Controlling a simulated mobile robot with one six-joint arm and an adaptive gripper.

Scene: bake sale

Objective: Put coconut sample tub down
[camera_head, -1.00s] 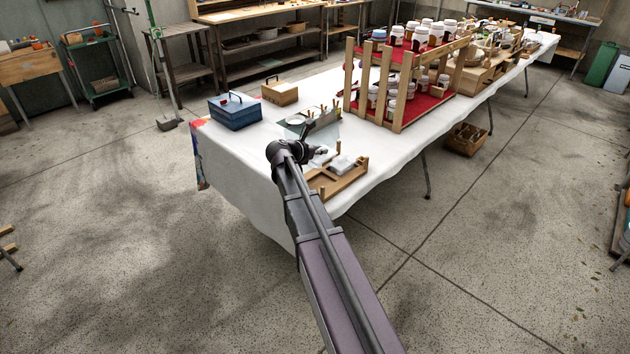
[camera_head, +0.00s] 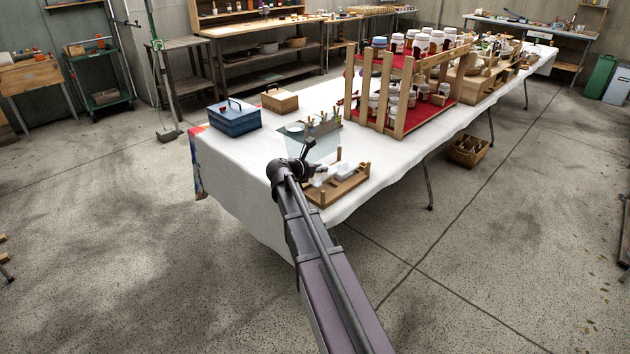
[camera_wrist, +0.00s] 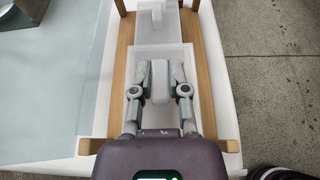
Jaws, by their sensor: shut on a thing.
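My gripper (camera_wrist: 158,70) is shut on the white grip of a pale translucent tub (camera_wrist: 186,58), which I take to be the coconut sample tub; no label is readable. It hangs or stands between the side rails of a wooden tray (camera_wrist: 209,70); I cannot tell whether it touches the tray floor. A second pale tub (camera_wrist: 178,22) with a white grip is just beyond it in the same tray. In the head view my gripper (camera_head: 319,174) is low over the near left part of the tray (camera_head: 348,187), and the second tub (camera_head: 346,172) shows to its right.
A glassy sheet (camera_head: 318,147) lies beside the tray on the white-clothed table (camera_head: 240,180). A blue box (camera_head: 234,120) and a wooden box (camera_head: 280,101) stand behind. A wooden rack (camera_head: 400,125) of jars stands at the right. Corner posts rise from the tray.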

